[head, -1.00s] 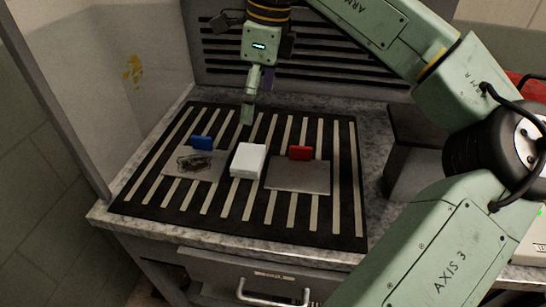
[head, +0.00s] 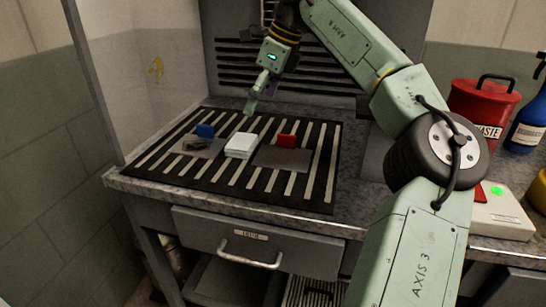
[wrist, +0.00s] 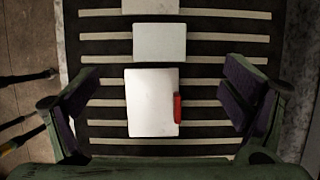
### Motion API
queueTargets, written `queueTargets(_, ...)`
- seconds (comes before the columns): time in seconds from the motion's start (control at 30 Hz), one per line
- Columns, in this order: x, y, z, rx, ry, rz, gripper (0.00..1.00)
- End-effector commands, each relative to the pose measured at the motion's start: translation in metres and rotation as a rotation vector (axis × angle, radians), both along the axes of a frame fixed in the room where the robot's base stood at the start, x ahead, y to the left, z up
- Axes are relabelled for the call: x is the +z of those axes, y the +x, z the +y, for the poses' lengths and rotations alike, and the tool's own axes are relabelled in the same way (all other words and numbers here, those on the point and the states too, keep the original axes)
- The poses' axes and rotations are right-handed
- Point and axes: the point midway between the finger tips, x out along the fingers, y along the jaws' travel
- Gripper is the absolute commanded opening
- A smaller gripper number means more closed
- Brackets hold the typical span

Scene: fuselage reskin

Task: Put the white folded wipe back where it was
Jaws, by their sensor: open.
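The white folded wipe (head: 240,145) lies on the striped mat, between two thin grey plates. In the wrist view a pale rectangle in the upper middle (wrist: 159,42) appears to be this wipe. The left plate (head: 212,152) bears a dark patch or item, with a blue block (head: 205,130) at its back edge. The right plate (head: 283,160) has a red block (head: 287,141) at its back edge; this plate also shows in the wrist view (wrist: 148,103). My gripper (head: 250,108) is open and empty above the mat's back part, apart from the wipe.
The black mat with pale stripes (head: 322,185) covers the worktop's left part. A vented back panel (head: 240,80) rises behind. A drawer with a handle (head: 250,255) is below. A red waste bin (head: 480,108), blue bottle (head: 530,128) and pale box (head: 500,215) stand at right.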

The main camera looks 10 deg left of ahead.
Motion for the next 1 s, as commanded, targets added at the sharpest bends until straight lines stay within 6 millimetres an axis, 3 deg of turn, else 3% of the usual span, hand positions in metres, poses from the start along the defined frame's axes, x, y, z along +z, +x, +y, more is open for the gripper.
queueTargets(0.4,-0.047,0.001,0.025,0.008,0.002,0.001,0.93)
queueTargets(0.57,-0.056,0.001,0.029,0.007,0.001,0.0,0.93)
queueTargets(0.8,-0.089,-0.001,0.042,0.007,0.002,0.002,0.93)
queueTargets(1.0,-0.1,-0.001,0.047,0.007,0.003,-0.001,0.93)
